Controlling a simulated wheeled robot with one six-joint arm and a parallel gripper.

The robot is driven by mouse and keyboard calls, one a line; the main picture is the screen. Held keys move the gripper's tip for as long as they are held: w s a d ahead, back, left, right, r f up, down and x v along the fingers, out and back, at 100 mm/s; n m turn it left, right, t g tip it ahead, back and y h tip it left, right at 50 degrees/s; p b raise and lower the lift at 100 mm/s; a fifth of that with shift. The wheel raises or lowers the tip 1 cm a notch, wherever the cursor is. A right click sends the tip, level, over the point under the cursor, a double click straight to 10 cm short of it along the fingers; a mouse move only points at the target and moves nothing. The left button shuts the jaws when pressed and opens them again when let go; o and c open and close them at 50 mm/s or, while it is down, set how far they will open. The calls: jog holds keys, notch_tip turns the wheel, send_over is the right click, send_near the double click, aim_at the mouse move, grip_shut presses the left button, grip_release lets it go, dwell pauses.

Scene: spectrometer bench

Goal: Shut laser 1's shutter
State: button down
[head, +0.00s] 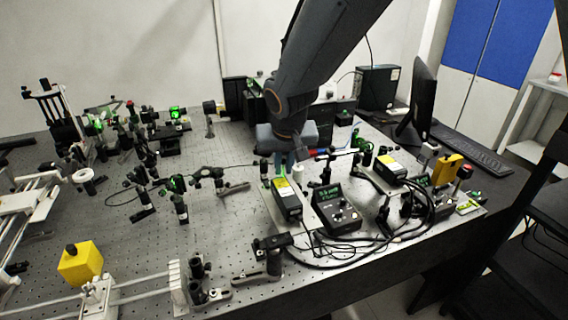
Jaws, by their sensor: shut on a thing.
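Two black laser boxes with yellow labels stand on the bench; I cannot read which one is laser 1. One laser (287,201) lies near the middle, and the other laser (391,168) is to its right. My gripper (286,167) points down at the far end of the middle laser. Its fingers are shut on a small part there, apparently the shutter, which is mostly hidden by the fingers. I cannot tell the shutter's position.
A black controller with a green display (338,208) stands just right of the middle laser, with loose black cables (405,232) in front. Optic mounts (180,205) crowd the left. A monitor (419,100) stands at the back right. A yellow block (80,263) is at front left.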

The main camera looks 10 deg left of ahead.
jog(key=c, duration=2)
grip_release()
jog(key=shift+b+v, duration=1.05)
jog(key=shift+v, duration=2.85)
jog(key=s+d+f+m+g+h+b, duration=0.1)
jog(key=d+f, duration=0.3)
jog(key=d, duration=0.4)
jog(key=s+d+f+m+b, duration=0.1)
jog(key=d+f, duration=0.3)
jog(key=d, duration=0.4)
jog(key=s+d+f, duration=0.2)
jog(key=s+d, duration=0.1)
jog(key=d, duration=0.2)
jog(key=s+d+f+m+g, duration=0.1)
jog(key=s+d+f, duration=0.2)
jog(key=s+d, duration=0.1)
jog(key=s+d+f+m+g+b, duration=0.1)
jog(key=s+d+f, duration=0.1)
jog(key=d, duration=0.3)
jog(key=shift+s+d+f+h, duration=0.15)
jog(key=shift+s+d+f, duration=0.05)
jog(key=shift+s, duration=0.15)
jog(key=shift+s+d+f+h, duration=0.15)
jog(key=shift+s, duration=0.25)
